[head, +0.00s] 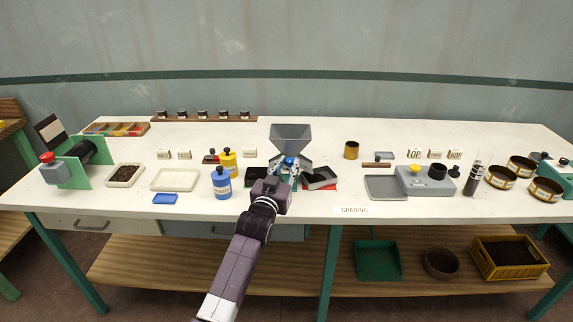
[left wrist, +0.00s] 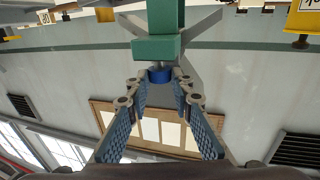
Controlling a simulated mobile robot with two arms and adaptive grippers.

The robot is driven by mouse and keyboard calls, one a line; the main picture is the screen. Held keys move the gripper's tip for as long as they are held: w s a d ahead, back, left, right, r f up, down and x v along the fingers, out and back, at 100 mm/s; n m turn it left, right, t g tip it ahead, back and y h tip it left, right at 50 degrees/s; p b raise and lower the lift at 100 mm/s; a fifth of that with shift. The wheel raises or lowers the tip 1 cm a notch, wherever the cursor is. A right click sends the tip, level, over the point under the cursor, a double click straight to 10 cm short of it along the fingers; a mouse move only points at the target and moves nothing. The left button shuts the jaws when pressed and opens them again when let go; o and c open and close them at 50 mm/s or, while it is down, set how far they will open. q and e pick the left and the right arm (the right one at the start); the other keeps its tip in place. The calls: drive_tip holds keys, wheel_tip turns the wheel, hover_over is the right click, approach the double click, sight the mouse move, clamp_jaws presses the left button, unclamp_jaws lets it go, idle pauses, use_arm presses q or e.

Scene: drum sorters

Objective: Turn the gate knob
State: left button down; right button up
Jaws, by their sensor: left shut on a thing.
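The gate knob (head: 289,161) is a small blue knob at the front of the grey hopper (head: 290,136) in the middle of the table. In the left wrist view the blue knob (left wrist: 159,75) sits against a green block (left wrist: 156,48). My left gripper (head: 287,169) reaches it from the front edge of the table. In the left wrist view its two fingertips (left wrist: 160,82) are shut on the knob, one on each side. The gripper hides the lower part of the hopper stand in the head view. My right gripper is not in view.
Dark trays (head: 320,178) stand close beside the hopper. A blue bottle (head: 221,183) and a yellow bottle (head: 228,163) stand to the left. The table behind the hopper is mostly clear.

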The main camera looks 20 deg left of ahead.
use_arm(q)
drive_tip(key=shift+r+n+y, duration=0.3)
drive_tip(key=shift+n+y, duration=0.2)
drive_tip(key=shift+y, duration=0.3)
drive_tip(key=c, duration=1.8)
unclamp_jaws()
drive_tip(key=shift+d, duration=0.1)
drive_tip(key=shift+o, duration=0.6)
drive_tip(key=shift+f, duration=0.2)
drive_tip(key=s+d, duration=0.1)
drive_tip(key=s, duration=1.1)
drive_tip(key=shift+d, duration=0.1)
